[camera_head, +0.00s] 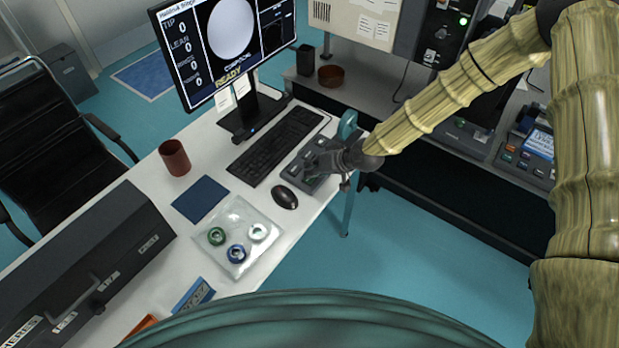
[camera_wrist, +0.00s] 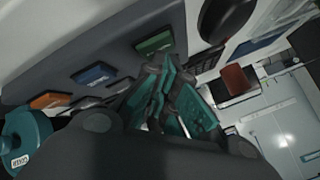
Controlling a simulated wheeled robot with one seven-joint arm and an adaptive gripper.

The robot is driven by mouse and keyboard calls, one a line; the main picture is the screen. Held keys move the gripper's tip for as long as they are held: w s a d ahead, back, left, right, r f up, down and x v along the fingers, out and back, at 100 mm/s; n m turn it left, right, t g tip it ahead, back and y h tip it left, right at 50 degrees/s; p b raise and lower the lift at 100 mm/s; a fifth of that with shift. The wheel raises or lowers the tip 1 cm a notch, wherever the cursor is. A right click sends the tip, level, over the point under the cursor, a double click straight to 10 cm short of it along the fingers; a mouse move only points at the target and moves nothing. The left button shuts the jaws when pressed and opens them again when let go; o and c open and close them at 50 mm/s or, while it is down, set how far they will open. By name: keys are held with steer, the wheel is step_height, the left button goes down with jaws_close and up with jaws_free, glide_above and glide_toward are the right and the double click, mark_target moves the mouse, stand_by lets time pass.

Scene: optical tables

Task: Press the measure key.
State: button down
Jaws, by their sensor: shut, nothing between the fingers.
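A grey keypad box (camera_head: 294,171) sits on the white desk beside the keyboard, partly hidden by my gripper (camera_head: 322,158). In the wrist view the box shows a green key (camera_wrist: 154,43), a blue key (camera_wrist: 94,73) and an orange key (camera_wrist: 50,99). Their labels are too small to read, so I cannot tell which is the measure key. My gripper (camera_wrist: 160,80) is shut and empty, with its fingertips close to the green key. I cannot tell whether they touch it. The monitor (camera_head: 228,45) reads READY.
A teal rounded part (camera_head: 347,125) stands at the desk edge behind my gripper; it also shows in the wrist view (camera_wrist: 28,138). A black mouse (camera_head: 285,197), a keyboard (camera_head: 275,145), a brown cup (camera_head: 174,157) and a clear tray (camera_head: 262,262) with three rings are nearby.

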steer(key=shift+f, duration=0.15)
steer(key=shift+r, duration=0.2)
stand_by(0.3)
steer(key=shift+r+p, duration=0.3)
steer(key=shift+r, duration=0.35)
steer(key=shift+r, duration=0.1)
steer(key=shift+r+p, duration=1.2)
steer(key=shift+r, duration=1.25)
steer(key=shift+f, duration=0.1)
